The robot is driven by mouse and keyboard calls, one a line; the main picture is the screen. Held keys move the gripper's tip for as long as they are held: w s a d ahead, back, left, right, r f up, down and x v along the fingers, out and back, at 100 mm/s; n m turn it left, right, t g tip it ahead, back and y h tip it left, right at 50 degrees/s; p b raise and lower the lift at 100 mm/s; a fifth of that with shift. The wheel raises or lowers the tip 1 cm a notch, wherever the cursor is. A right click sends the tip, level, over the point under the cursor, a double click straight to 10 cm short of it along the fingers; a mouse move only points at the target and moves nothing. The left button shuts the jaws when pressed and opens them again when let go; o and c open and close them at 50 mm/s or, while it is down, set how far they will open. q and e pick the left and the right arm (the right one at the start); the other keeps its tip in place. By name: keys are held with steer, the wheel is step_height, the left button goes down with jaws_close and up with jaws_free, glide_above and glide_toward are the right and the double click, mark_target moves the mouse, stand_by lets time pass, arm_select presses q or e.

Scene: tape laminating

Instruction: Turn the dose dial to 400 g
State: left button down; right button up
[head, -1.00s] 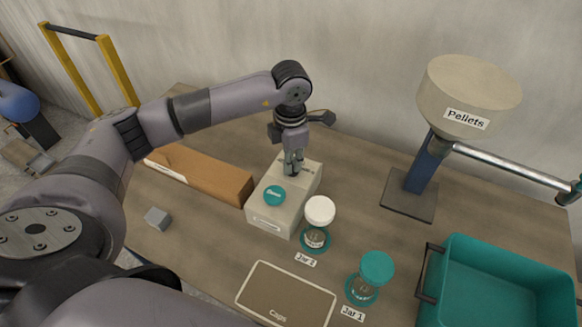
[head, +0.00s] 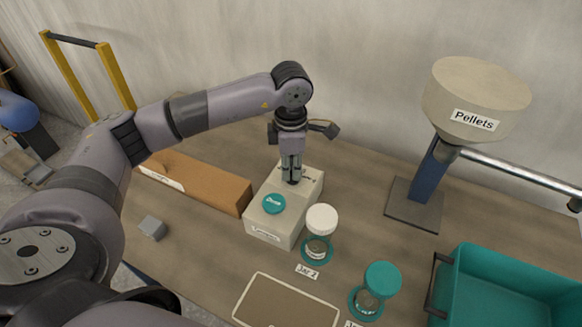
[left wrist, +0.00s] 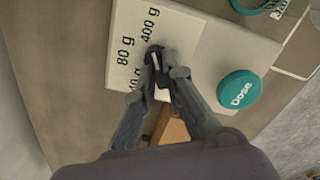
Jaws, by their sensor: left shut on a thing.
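The dose dial, a small dark knob (left wrist: 153,58) with a pale mark, sits on the pale control box (left wrist: 200,42), which also stands on the table in the head view (head: 277,222). The labels "80 g" (left wrist: 125,50) and "400 g" (left wrist: 150,24) are beside the dial; a third label is partly hidden by a finger. My left gripper (head: 291,181) points down at the box top. In the left wrist view its fingers (left wrist: 163,74) are shut on the dial, covering part of it. The mark's exact setting is hard to tell. My right gripper is out of view.
A teal "Dose" button (left wrist: 239,91) is close to the dial. White-lidded Jar 2 (head: 321,220) stands close to the box, with Jar 1 (head: 382,278) farther right. A brown carton (head: 200,182) lies left of the box. The pellet hopper (head: 474,95) stands at right.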

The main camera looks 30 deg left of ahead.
mark_target(291, 172)
arm_select(q)
steer(key=c, duration=1.7)
jaws_free()
step_height(291, 172, up, 12)
steer(key=shift+r, duration=0.1)
